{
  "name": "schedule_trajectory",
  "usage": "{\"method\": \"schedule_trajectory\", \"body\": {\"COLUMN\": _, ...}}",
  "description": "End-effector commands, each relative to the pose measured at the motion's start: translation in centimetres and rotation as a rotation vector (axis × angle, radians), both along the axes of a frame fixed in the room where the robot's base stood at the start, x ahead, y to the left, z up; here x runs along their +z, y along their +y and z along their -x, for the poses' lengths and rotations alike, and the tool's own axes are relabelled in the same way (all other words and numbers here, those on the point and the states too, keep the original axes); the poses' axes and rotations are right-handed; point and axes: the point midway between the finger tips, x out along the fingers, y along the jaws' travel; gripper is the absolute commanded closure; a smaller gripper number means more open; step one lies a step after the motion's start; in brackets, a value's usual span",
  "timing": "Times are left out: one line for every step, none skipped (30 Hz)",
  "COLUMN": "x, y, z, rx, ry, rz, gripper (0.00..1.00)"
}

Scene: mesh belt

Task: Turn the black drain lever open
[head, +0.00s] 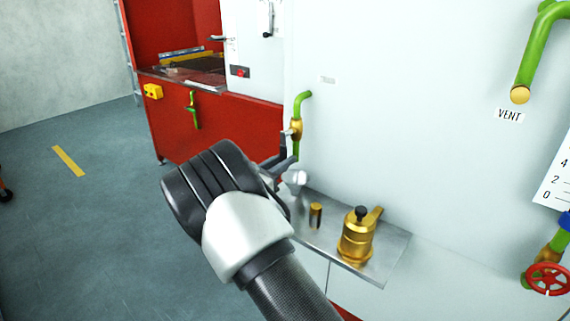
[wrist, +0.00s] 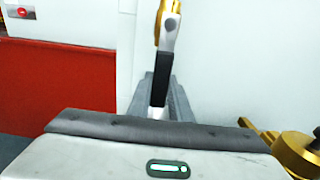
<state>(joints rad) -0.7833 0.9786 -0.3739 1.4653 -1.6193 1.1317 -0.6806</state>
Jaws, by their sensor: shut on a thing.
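The black drain lever (wrist: 158,88) hangs from a brass valve (wrist: 160,14) in the wrist view, with a grey metal part at its upper end. In the head view the brass valve (head: 296,129) sits on a short green pipe (head: 302,101) on the pale wall. My gripper (head: 283,163) is at the lever, just below the valve. In the wrist view my two grey fingers (wrist: 160,95) stand on either side of the lever and are shut on it. The lever's lower end is partly hidden by my gripper's body.
A metal shelf (head: 387,262) just below my gripper holds a brass pot-like fitting (head: 357,238) and a small brass cylinder (head: 315,215). A red machine (head: 240,133) stands behind on the left. A red handwheel (head: 547,279) is at the far right.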

Motion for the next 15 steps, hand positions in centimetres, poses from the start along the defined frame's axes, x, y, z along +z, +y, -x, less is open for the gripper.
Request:
{"method": "schedule_trajectory", "body": {"x": -0.09, "y": 0.08, "z": 0.02, "rx": 0.0, "ry": 0.0, "rz": -0.004, "gripper": 1.0}}
{"method": "schedule_trajectory", "body": {"x": -0.08, "y": 0.08, "z": 0.02, "rx": 0.0, "ry": -0.001, "rz": -0.004, "gripper": 1.0}}
{"method": "schedule_trajectory", "body": {"x": -0.08, "y": 0.08, "z": 0.01, "rx": 0.001, "ry": -0.001, "rz": -0.004, "gripper": 1.0}}
{"method": "schedule_trajectory", "body": {"x": -0.07, "y": 0.08, "z": 0.01, "rx": 0.001, "ry": -0.001, "rz": -0.004, "gripper": 1.0}}
{"method": "schedule_trajectory", "body": {"x": -0.07, "y": 0.09, "z": 0.02, "rx": 0.001, "ry": -0.001, "rz": -0.004, "gripper": 1.0}}
{"method": "schedule_trajectory", "body": {"x": -0.06, "y": 0.09, "z": 0.02, "rx": 0.001, "ry": -0.001, "rz": -0.004, "gripper": 1.0}}
{"method": "schedule_trajectory", "body": {"x": -0.06, "y": 0.09, "z": 0.02, "rx": 0.001, "ry": -0.001, "rz": -0.004, "gripper": 1.0}}
{"method": "schedule_trajectory", "body": {"x": -0.06, "y": 0.09, "z": 0.02, "rx": 0.001, "ry": -0.001, "rz": -0.004, "gripper": 1.0}}
{"method": "schedule_trajectory", "body": {"x": -0.06, "y": 0.08, "z": 0.01, "rx": 0.001, "ry": -0.001, "rz": -0.004, "gripper": 1.0}}
{"method": "schedule_trajectory", "body": {"x": -0.06, "y": 0.09, "z": 0.02, "rx": 0.001, "ry": -0.001, "rz": -0.004, "gripper": 1.0}}
{"method": "schedule_trajectory", "body": {"x": -0.06, "y": 0.09, "z": 0.02, "rx": 0.001, "ry": -0.001, "rz": -0.004, "gripper": 1.0}}
{"method": "schedule_trajectory", "body": {"x": -0.06, "y": 0.09, "z": 0.02, "rx": 0.001, "ry": 0.0, "rz": -0.004, "gripper": 0.77}}
{"method": "schedule_trajectory", "body": {"x": -0.06, "y": 0.08, "z": 0.01, "rx": 0.001, "ry": 0.0, "rz": -0.004, "gripper": 0.71}}
{"method": "schedule_trajectory", "body": {"x": -0.05, "y": 0.08, "z": 0.01, "rx": 0.001, "ry": 0.0, "rz": -0.004, "gripper": 0.66}}
{"method": "schedule_trajectory", "body": {"x": -0.04, "y": 0.08, "z": 0.01, "rx": 0.001, "ry": 0.0, "rz": -0.004, "gripper": 0.62}}
